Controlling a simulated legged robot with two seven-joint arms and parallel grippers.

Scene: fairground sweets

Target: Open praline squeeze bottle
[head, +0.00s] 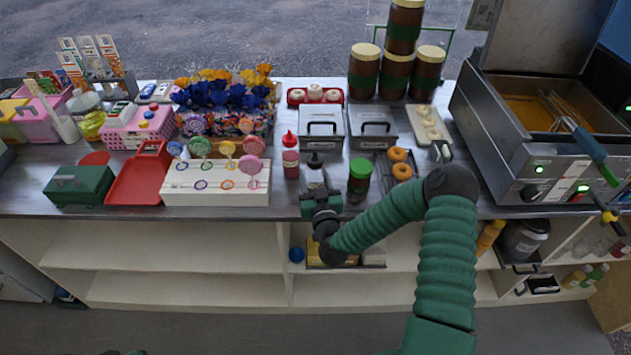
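A small squeeze bottle with a dark cap (314,164) stands near the front edge of the counter; I take it to be the praline bottle, but no label is readable. My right gripper (320,192) is right at its near side and hides its lower part. I cannot tell whether the fingers are around the bottle or only in front of it, nor whether they touch it. The cap appears to be on the bottle. My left gripper is not in view.
A red-capped squeeze bottle (290,158) stands close on the left, and a green-lidded jar (360,176) on the right. Two grey metal containers (319,127) are behind. A white lollipop stand (215,185) is further left. The counter's front edge (285,214) is close.

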